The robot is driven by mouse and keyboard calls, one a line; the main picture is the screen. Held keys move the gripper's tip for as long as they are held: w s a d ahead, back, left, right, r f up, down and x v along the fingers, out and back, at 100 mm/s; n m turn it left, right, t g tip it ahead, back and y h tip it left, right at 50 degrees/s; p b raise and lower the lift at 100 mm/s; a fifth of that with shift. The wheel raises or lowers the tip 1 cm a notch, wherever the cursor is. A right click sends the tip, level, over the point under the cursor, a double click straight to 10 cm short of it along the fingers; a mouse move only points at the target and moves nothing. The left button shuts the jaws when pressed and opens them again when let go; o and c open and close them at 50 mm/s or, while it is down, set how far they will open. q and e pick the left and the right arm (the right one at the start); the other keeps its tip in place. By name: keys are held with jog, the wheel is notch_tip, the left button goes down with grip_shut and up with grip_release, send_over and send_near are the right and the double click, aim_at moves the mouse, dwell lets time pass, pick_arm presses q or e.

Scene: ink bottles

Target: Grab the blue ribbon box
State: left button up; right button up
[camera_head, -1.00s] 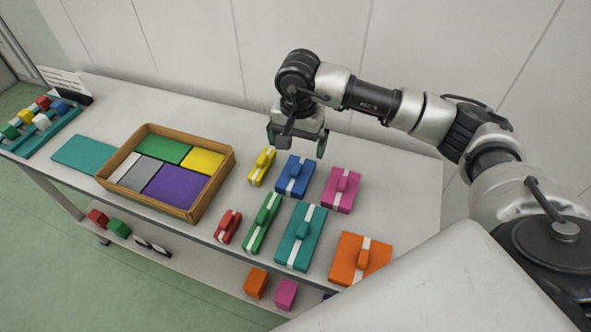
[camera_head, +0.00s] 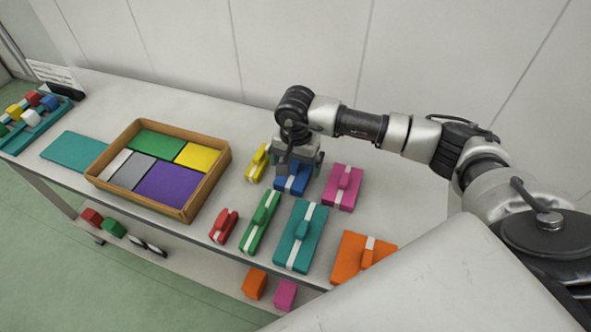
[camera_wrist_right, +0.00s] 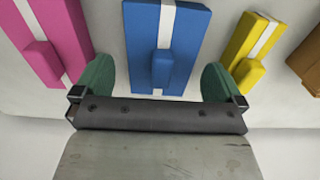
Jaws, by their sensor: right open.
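The blue ribbon box (camera_head: 292,183) lies on the table, with a white stripe and a small raised blue block on top. My right gripper (camera_head: 298,170) is directly above it and hides its far part in the head view. In the right wrist view the blue box (camera_wrist_right: 186,50) lies between the two green fingertips of the open right gripper (camera_wrist_right: 158,85). The fingers stand on either side of the raised block, and I see no grip on it. My left gripper is not in view.
A yellow box (camera_head: 257,164) is close on the left and a pink box (camera_head: 343,188) close on the right. Red, green, teal (camera_head: 300,236) and orange boxes lie nearer the front edge. A brown tray (camera_head: 222,172) with coloured panels stands left.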

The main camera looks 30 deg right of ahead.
aim_at(295, 164)
jog(key=shift+f, duration=1.55)
jog(key=shift+c, duration=0.3)
jog(key=shift+w, duration=0.1)
jog(key=c, duration=0.8)
jog(key=shift+r, duration=0.15)
jog(key=shift+c, duration=0.2)
